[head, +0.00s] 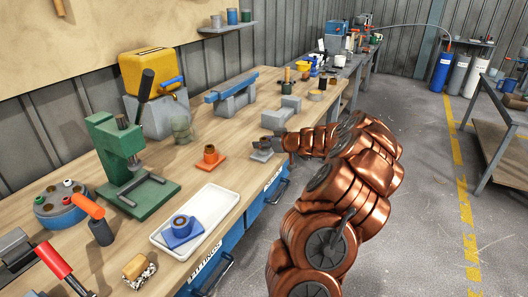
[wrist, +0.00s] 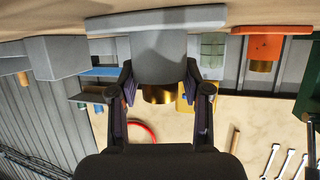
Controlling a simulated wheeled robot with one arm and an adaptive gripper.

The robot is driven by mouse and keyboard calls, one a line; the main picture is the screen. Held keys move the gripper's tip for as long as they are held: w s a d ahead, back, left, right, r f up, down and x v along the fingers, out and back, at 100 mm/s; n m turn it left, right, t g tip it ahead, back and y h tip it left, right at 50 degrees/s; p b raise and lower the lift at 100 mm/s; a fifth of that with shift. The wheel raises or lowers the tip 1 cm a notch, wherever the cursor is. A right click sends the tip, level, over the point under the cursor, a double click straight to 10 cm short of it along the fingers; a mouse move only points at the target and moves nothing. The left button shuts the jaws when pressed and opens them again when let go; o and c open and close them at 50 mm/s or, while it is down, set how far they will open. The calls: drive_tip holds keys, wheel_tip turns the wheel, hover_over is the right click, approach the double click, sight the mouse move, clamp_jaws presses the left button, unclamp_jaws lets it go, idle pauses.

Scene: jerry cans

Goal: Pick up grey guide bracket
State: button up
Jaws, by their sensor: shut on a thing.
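The grey guide bracket (wrist: 150,55) fills the upper middle of the wrist view, with a wide flat base and a brass bushing (wrist: 157,94) below its body. My gripper (wrist: 160,80) has one finger on each side of the body and is shut on it. In the head view my gripper (head: 277,143) is at the front edge of the workbench, and the grey guide bracket (head: 261,155) shows small beside it, partly hidden by the fingers. It is at or just above the bench top; I cannot tell whether it touches.
On the workbench (head: 240,178), an orange bracket (head: 209,166) stands left of my gripper. Grey blocks (head: 274,120) stand just behind it. A white tray (head: 213,208) holds a blue bracket (head: 182,232). A green press (head: 120,150) stands farther left. Open floor lies to the right.

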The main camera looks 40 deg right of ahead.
clamp_jaws()
drive_tip(key=shift+r+b, duration=0.55)
drive_tip(key=shift+r, duration=1.3)
drive_tip(key=shift+s+a, duration=0.2)
drive_tip(key=shift+s, duration=0.1)
drive_tip(key=s+a+r+b, duration=0.1)
drive_tip(key=s+a+b, duration=0.2)
drive_tip(key=s+a, duration=0.7)
drive_tip(key=shift+b+v, duration=0.35)
drive_tip(key=shift+v, duration=0.45)
